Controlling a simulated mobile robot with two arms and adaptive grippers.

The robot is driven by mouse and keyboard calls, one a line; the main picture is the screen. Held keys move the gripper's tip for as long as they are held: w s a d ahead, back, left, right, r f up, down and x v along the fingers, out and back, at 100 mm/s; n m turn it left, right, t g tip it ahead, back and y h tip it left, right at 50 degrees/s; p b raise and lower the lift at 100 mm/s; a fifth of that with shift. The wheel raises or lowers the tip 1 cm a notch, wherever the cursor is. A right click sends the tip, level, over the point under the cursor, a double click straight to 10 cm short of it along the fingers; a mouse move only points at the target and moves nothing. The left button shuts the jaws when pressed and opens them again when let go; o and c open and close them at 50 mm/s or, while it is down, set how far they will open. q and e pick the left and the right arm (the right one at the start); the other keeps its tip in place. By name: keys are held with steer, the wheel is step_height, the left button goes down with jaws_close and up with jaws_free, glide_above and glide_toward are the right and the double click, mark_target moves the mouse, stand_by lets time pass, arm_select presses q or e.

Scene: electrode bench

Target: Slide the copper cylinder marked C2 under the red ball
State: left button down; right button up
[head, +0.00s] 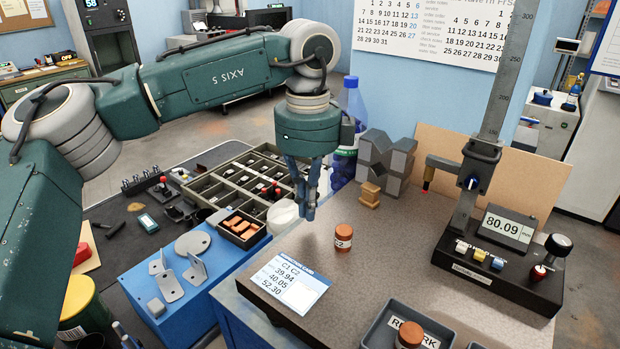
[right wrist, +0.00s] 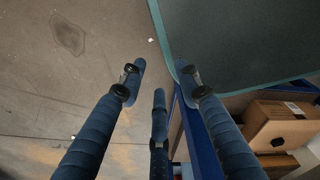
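A copper cylinder (head: 343,238) with a small white label stands upright on the speckled plate (head: 385,255); its mark is too small to read surely. Another copper cylinder (head: 408,335) stands in the tray marked REWORK, cut by the lower edge. The small red ball (head: 425,187) is under the arm of the height gauge (head: 470,185), right of and behind the first cylinder, above the plate. My left gripper (head: 306,212) points down, left of the first cylinder and apart from it. Its fingers overlap, hiding their gap. My right gripper (right wrist: 165,85) is open and empty above the floor.
A gauge readout (head: 508,228) shows 80.09. A white card (head: 290,281) lies on the plate's front left. Dark V-blocks (head: 385,160) and a small tan block (head: 369,193) stand behind. The plate between cylinder and gauge is clear. A cardboard box (right wrist: 278,125) shows in the right wrist view.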

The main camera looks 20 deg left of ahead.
mark_target(368, 257)
arm_select(q)
steer(key=shift+f, duration=0.95)
steer(key=d, duration=0.1)
steer(key=s+d+p, duration=0.1)
steer(key=d, duration=0.1)
steer(key=shift+s+d+r+p, duration=0.1)
steer(key=shift+s+d+p, duration=0.05)
steer(key=shift+p, duration=0.15)
steer(key=shift+s+d, duration=0.15)
steer(key=shift+d, duration=0.15)
arm_select(e)
steer(key=shift+d+r, duration=0.3)
steer(key=shift+r, duration=0.25)
steer(key=shift+d+r, duration=0.25)
steer(key=shift+r, duration=0.25)
